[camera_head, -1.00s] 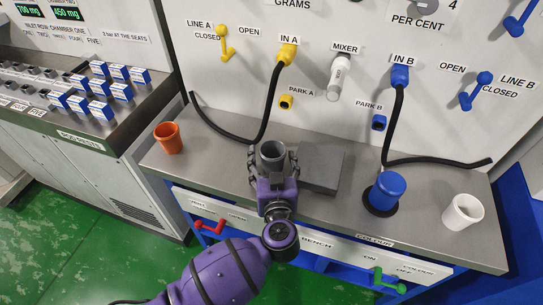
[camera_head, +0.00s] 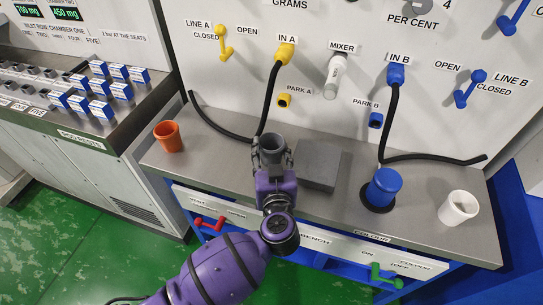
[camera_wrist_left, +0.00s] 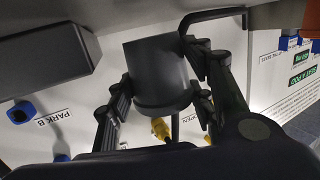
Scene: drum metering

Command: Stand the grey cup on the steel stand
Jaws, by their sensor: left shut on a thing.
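The grey cup (camera_head: 272,157) is between the fingers of my left gripper (camera_head: 271,152), at the middle of the bench. Its open mouth faces up, and it looks about upright. My left gripper is shut on it; in the left wrist view the cup (camera_wrist_left: 158,75) sits between the two dark fingers (camera_wrist_left: 160,88). A flat-topped grey block (camera_head: 318,163), which looks like the steel stand, is just right of the cup. It also shows as a dark block in the wrist view (camera_wrist_left: 45,58). I cannot tell how far the cup is above the bench. My right gripper is not in view.
An orange cup (camera_head: 168,136) stands at the bench's left. A blue capped thing (camera_head: 383,186) and a white cup (camera_head: 458,207) stand on the right. Black hoses (camera_head: 267,100) hang from the panel behind. Red (camera_head: 209,222) and green (camera_head: 386,277) handles are on the bench front.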

